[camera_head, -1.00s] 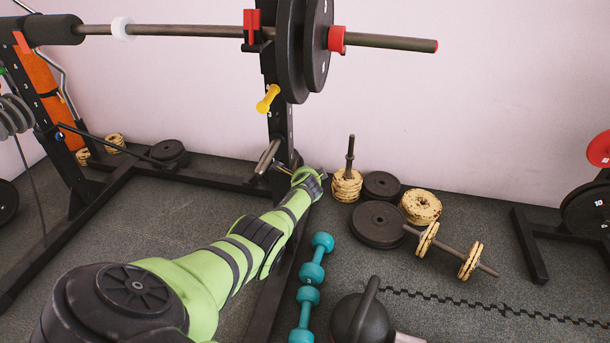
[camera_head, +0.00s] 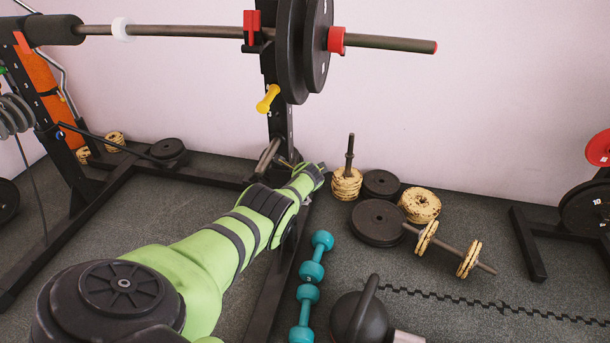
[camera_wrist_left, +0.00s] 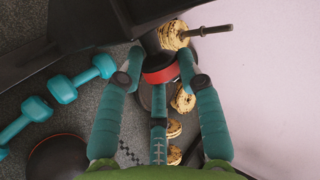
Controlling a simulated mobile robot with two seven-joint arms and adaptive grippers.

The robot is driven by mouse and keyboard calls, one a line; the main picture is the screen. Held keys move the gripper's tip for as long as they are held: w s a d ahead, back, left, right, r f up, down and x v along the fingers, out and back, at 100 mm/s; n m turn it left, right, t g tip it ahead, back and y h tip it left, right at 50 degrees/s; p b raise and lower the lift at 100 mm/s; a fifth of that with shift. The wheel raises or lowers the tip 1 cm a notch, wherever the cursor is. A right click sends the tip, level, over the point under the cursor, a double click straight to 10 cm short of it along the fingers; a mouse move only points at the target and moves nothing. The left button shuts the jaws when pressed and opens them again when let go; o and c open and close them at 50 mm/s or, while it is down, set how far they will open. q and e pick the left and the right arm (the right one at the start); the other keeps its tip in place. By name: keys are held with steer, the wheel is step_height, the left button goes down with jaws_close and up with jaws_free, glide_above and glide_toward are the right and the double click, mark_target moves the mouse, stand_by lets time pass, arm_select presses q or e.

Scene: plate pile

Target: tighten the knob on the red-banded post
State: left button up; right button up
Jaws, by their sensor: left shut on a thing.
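In the left wrist view, my left gripper (camera_wrist_left: 161,66) has three teal fingers closed around a dark round knob (camera_wrist_left: 151,61) with a red band (camera_wrist_left: 162,75) showing between the fingertips. Two fingers press from the sides and one from the near side. The fingers hide much of the knob and how it meets its post. In the head view, my left arm reaches to the foot of the black rack upright (camera_head: 283,125), and its own links hide the fingertips and the knob there. My right gripper is not in view.
A loaded barbell (camera_head: 190,31) rests above on the rack, with a yellow pin (camera_head: 267,98) below it. Teal dumbbells (camera_head: 311,271), a kettlebell (camera_head: 362,318) and black plates (camera_head: 378,224) lie right of my arm. The floor further right is mostly clear.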

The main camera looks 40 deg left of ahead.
arm_select(q)
steer(key=shift+a+r, duration=0.1)
steer(key=shift+r, duration=0.05)
steer(key=o, duration=0.9)
steer(key=s+d, duration=0.9)
steer(key=shift+d+r, duration=0.15)
steer(key=shift+r, duration=0.15)
